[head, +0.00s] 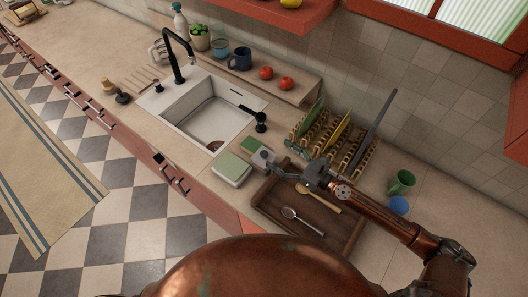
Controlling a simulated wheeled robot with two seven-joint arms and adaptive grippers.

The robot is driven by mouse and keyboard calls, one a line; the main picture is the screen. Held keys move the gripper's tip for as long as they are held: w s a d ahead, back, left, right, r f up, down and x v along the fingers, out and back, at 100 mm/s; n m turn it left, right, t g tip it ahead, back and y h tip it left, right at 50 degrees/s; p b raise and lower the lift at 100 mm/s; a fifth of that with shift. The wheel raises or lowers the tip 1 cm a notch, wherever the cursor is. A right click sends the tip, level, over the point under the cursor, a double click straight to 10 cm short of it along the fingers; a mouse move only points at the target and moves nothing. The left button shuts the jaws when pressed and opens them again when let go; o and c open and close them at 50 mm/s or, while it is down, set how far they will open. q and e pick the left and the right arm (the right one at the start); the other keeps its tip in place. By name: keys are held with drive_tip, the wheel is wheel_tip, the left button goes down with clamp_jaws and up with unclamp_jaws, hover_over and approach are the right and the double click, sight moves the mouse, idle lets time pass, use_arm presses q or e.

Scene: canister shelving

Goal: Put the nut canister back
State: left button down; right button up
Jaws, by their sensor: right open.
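I cannot make out a nut canister in the head view. My right gripper (276,168) reaches in from the right over the back left edge of the brown wooden tray (338,236). It is open. Just beyond its fingers is a small grey-pink block with a dark spot (262,157); I cannot tell what it is or whether the fingers touch it. My left gripper is not in view.
Left of the gripper lie a pale green-topped box (231,169) and a green block (250,146). A dish rack (335,137) stands behind. Two spoons lie in the tray. A green mug (401,182) and blue cup (399,205) stand right. The sink (208,112) is left.

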sight(266, 158)
drive_tip(key=f+b, duration=0.1)
drive_tip(key=f, duration=0.1)
drive_tip(key=s+f+b, duration=0.1)
drive_tip(key=f+b, duration=0.1)
drive_tip(key=f, duration=0.1)
drive_tip(key=shift+s, duration=0.15)
drive_tip(key=f+b, duration=0.1)
drive_tip(key=w+f, duration=0.1)
drive_tip(key=f, duration=0.1)
drive_tip(key=shift+b, duration=0.35)
drive_tip(key=shift+w+a+r+p, duration=0.1)
drive_tip(key=shift+a+r+p, duration=0.2)
drive_tip(key=shift+a+r, duration=0.15)
drive_tip(key=shift+w+a, duration=0.15)
drive_tip(key=shift+a, duration=0.1)
drive_tip(key=p+x, duration=0.1)
drive_tip(key=x, duration=0.4)
drive_tip(key=shift+w+f, duration=0.1)
drive_tip(key=shift+w+a, duration=0.25)
drive_tip(key=shift+a, duration=0.1)
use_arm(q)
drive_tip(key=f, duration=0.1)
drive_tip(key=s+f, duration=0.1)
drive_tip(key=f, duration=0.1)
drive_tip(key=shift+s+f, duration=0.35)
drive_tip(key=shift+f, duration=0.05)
use_arm(e)
drive_tip(key=shift+c, duration=0.6)
